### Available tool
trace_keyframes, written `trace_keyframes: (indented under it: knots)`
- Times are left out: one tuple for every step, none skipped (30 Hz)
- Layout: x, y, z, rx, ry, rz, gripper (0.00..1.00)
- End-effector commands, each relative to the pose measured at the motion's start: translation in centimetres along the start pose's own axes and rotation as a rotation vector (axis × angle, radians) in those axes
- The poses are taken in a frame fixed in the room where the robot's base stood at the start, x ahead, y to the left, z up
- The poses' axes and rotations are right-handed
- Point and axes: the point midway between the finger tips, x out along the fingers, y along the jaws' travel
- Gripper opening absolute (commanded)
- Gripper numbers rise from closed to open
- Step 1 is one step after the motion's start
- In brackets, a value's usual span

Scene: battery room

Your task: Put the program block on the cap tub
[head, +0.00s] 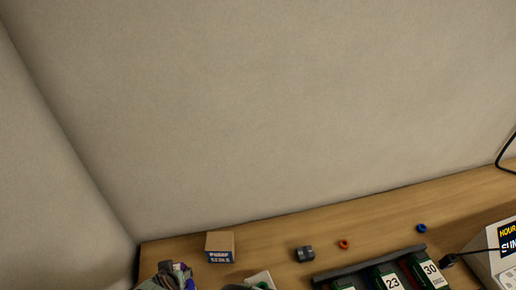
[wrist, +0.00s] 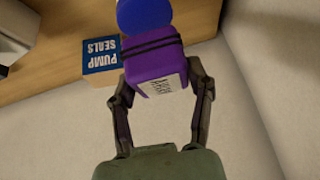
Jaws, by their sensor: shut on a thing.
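My gripper (wrist: 158,76) is shut on a purple block in the wrist view. The block (wrist: 152,60) has dark bands and a white printed label, and I take it to be the program block. A round blue thing (wrist: 144,14) shows just beyond the block, cut by the top edge; I cannot tell whether it touches the block or is the cap tub. In the head view my gripper (head: 174,275) is at the bottom left, partly cut off, with bits of purple showing. I cannot make out the cap tub for sure.
A cardboard box marked PUMP SEALS (head: 220,247) stands on the wooden bench (head: 275,235), close to my gripper. A dark grey part (head: 305,254), an orange ring (head: 344,244) and a blue ring (head: 421,228) lie farther right. A dark rack (head: 345,272) holds numbered green blocks.

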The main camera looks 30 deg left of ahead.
Motion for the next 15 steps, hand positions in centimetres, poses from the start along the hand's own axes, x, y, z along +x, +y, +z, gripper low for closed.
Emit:
trace_keyframes:
  knots:
    - [0.8,0.1,0.6,-0.001,-0.004,0.003,0.14]
    - [1.2,0.2,0.8,-0.001,-0.005,0.003,0.14]
    - [1.7,0.2,1.1,-0.001,-0.004,0.003,0.14]
    - [2.0,0.2,1.3,-0.001,-0.004,0.003,0.14]
    - [2.3,0.2,1.4,-0.001,-0.003,0.002,0.14]
    - [2.5,0.3,1.6,-0.001,-0.002,0.002,0.14]
    - [2.6,0.3,1.6,-0.001,-0.002,0.001,0.14]
    - [2.6,0.3,1.6,0.000,-0.001,0.001,0.14]
    - [2.6,0.3,1.6,0.000,0.000,0.000,0.14]
    - [2.6,0.3,1.6,0.000,0.000,0.000,0.14]
    - [2.6,0.3,1.6,0.000,0.000,0.000,0.14]
    - [2.6,0.3,1.6,0.001,0.000,0.000,0.14]
    - [2.6,0.3,1.6,0.001,0.000,0.000,0.14]
    - [2.6,0.3,1.6,0.001,0.000,0.000,0.14]
    - [2.6,0.3,1.6,0.001,0.000,0.001,0.14]
